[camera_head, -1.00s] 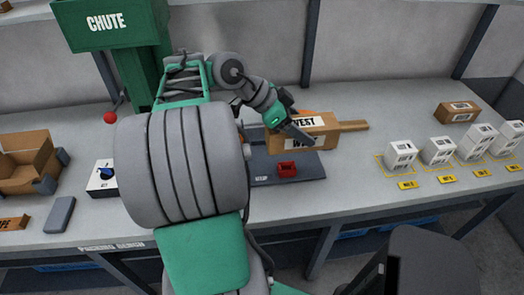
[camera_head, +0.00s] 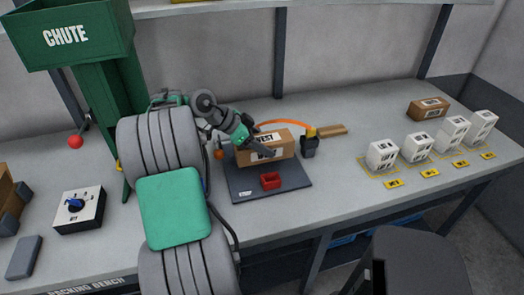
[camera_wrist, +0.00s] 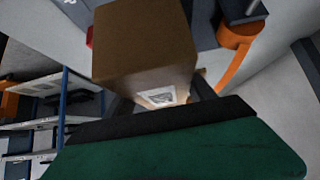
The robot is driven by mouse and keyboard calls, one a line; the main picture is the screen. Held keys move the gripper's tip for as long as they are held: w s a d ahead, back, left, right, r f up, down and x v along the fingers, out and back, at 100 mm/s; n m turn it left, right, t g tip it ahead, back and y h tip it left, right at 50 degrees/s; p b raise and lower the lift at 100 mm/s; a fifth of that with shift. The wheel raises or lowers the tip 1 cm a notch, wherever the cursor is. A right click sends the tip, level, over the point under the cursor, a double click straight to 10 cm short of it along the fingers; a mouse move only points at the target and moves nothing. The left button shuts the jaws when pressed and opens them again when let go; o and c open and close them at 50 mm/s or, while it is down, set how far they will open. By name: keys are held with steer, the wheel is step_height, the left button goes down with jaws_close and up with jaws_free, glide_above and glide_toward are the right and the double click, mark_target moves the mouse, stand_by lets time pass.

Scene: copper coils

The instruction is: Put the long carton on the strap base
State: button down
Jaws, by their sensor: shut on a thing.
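The long carton (camera_head: 279,148) is a brown box with white labels, one reading "WEST". My gripper (camera_head: 259,147) is shut on it, with a dark finger across its near side. The carton is over the back part of the strap base (camera_head: 290,187), a dark flat plate; I cannot tell whether it touches the plate. An orange strap (camera_head: 290,124) arches behind the carton to a dark block (camera_head: 309,146) at its right. In the wrist view the carton (camera_wrist: 140,45) fills the upper middle, beside the orange strap (camera_wrist: 234,58).
A small red box (camera_head: 270,181) is on the plate's front part. A wooden strip (camera_head: 332,130) lies right of the dark block. White boxes (camera_head: 382,155) and another brown carton (camera_head: 428,108) stand at the right. A switch box (camera_head: 79,210) and green chute (camera_head: 75,40) are at the left.

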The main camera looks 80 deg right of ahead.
steer(key=f, duration=0.1)
steer(key=d+f, duration=0.1)
steer(key=f, duration=0.1)
steer(key=w+d+f, duration=0.1)
steer(key=f, duration=0.1)
steer(key=shift+d+f+p, duration=0.2)
steer(key=shift+p, duration=0.2)
steer(key=shift+f, duration=0.45)
steer(key=shift+c, duration=1.6)
jaws_free()
steer(key=shift+r, duration=0.1)
steer(key=shift+r, duration=0.25)
steer(key=v, duration=0.7)
steer(key=shift+a, duration=0.15)
